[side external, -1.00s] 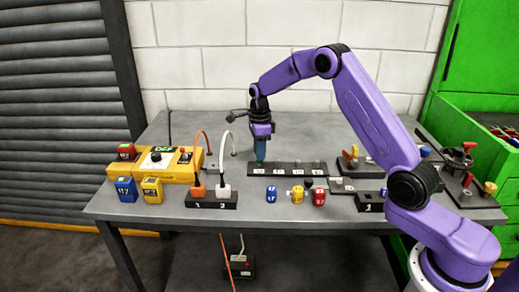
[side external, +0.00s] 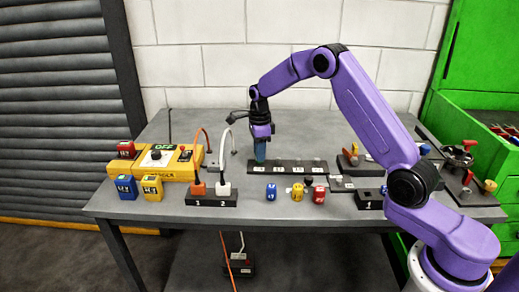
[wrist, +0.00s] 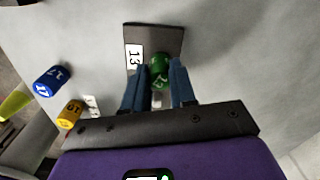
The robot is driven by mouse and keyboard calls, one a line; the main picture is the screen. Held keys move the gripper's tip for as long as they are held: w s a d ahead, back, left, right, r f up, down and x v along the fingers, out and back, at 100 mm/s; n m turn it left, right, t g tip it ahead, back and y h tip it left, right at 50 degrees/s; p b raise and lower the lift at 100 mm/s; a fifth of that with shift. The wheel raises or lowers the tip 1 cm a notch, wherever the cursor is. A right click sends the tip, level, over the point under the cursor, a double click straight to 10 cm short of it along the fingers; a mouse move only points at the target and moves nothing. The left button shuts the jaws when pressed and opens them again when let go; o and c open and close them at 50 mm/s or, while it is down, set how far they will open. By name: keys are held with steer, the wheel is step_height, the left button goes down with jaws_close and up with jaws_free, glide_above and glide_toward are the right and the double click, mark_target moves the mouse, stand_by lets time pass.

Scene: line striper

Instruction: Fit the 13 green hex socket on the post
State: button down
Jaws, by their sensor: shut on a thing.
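The green hex socket (wrist: 159,70), marked 13, is between the two blue fingers of my gripper (wrist: 158,82) in the wrist view. My gripper is shut on it. The socket is over the end of the dark post rail (wrist: 165,33), beside the white label 13 (wrist: 133,58). In the side view my gripper (side external: 261,158) points down at the left end of the rail (side external: 284,167). The post at label 13 is hidden by the socket and fingers, so I cannot tell whether the socket is around it.
A blue socket (side external: 271,192), a yellow socket (side external: 297,192) and a red socket (side external: 319,194) stand in front of the rail. A yellow control box (side external: 165,165) and a cable block (side external: 211,198) are to the left. Black fixtures (side external: 458,160) crowd the right.

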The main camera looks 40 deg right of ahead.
steer(key=shift+f, duration=0.2)
steer(key=c, duration=0.5)
jaws_free()
steer(key=shift+r, duration=3.5)
